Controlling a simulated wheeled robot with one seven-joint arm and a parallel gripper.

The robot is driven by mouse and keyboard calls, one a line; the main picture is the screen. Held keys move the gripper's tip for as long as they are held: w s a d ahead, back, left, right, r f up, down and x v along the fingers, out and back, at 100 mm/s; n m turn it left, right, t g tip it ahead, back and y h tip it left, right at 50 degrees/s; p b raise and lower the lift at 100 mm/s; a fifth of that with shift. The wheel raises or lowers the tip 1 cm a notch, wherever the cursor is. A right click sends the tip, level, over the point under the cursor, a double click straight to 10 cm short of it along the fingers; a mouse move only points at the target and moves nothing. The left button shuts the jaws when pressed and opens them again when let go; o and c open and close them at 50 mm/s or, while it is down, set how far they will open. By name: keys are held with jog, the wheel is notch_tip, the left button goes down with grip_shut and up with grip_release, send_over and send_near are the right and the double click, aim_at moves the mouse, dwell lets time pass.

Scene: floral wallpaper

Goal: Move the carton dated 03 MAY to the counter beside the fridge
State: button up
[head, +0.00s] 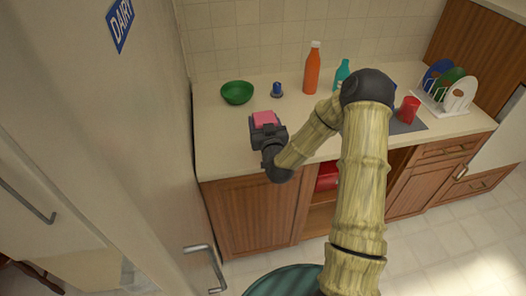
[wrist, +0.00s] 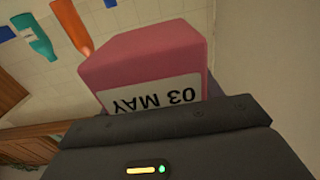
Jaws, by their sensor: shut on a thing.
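The pink carton (head: 264,119) is in my gripper (head: 268,133), over the counter (head: 222,135) near its front edge, beside the fridge (head: 135,150). In the wrist view, the carton (wrist: 150,55) fills the middle, and its white label reads 03 MAY upside down. My gripper (wrist: 165,125) is shut on it and hides its lower part. I cannot tell whether the carton touches the counter or hangs just above it.
A green bowl (head: 237,93) and a small blue-topped item (head: 278,89) stand behind the carton. An orange bottle (head: 312,70), a teal bottle (head: 341,76), a red cup (head: 408,110) and a plate rack (head: 440,102) stand further right. Bare counter lies left of the carton.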

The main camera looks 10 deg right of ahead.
jog(key=shift+w+a+f+p, duration=0.15)
jog(key=shift+f+p, duration=0.2)
jog(key=shift+f, duration=2.3)
jog(key=shift+f+p, duration=0.4)
jog(key=shift+f, duration=1.65)
jog(key=shift+f, duration=0.2)
jog(key=o, duration=1.1)
jog(key=shift+r, duration=0.1)
